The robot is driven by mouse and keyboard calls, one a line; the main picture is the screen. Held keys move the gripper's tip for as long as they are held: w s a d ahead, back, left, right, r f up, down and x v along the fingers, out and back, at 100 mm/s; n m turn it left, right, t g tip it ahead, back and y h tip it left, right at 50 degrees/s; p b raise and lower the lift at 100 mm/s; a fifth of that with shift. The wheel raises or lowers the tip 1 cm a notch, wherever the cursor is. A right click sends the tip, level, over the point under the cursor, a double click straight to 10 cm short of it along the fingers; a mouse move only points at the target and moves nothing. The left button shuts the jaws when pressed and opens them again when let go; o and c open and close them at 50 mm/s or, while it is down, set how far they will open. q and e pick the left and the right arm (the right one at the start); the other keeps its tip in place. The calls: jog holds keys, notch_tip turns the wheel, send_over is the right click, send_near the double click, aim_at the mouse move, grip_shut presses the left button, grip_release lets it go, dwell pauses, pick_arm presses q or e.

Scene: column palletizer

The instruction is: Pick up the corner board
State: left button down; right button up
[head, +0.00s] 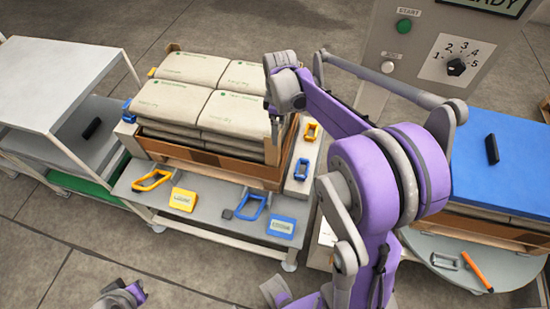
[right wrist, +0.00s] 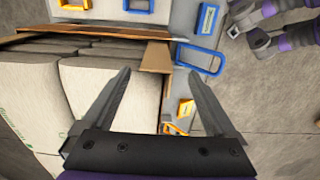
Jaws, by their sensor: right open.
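A tan upright strip, which looks like the corner board (head: 274,150), stands at the near right corner of the bag stack. In the right wrist view the corner board (right wrist: 156,57) shows its top between my fingers. My right gripper (right wrist: 160,73) is open, with one finger on each side of the strip and no visible grip on it. In the head view, my right arm's wrist covers part of that corner. At the bottom left of the head view is a purple and grey part of mine (head: 122,296), perhaps the left gripper; its jaws are unclear.
Pale bags (head: 200,85) lie stacked in a brown tray. The grey table ledge (head: 215,212) holds yellow and blue handles and blocks. A control panel (head: 420,50) stands behind my right arm. A blue-topped stack (head: 500,170) stands at right, and a white table (head: 60,80) at left.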

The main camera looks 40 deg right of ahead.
send_over(273, 155)
jog(key=d, duration=0.3)
notch_tip(273, 155, down, 7)
jog(key=shift+w, duration=0.15)
jog(key=shift+a, duration=0.15)
grip_shut()
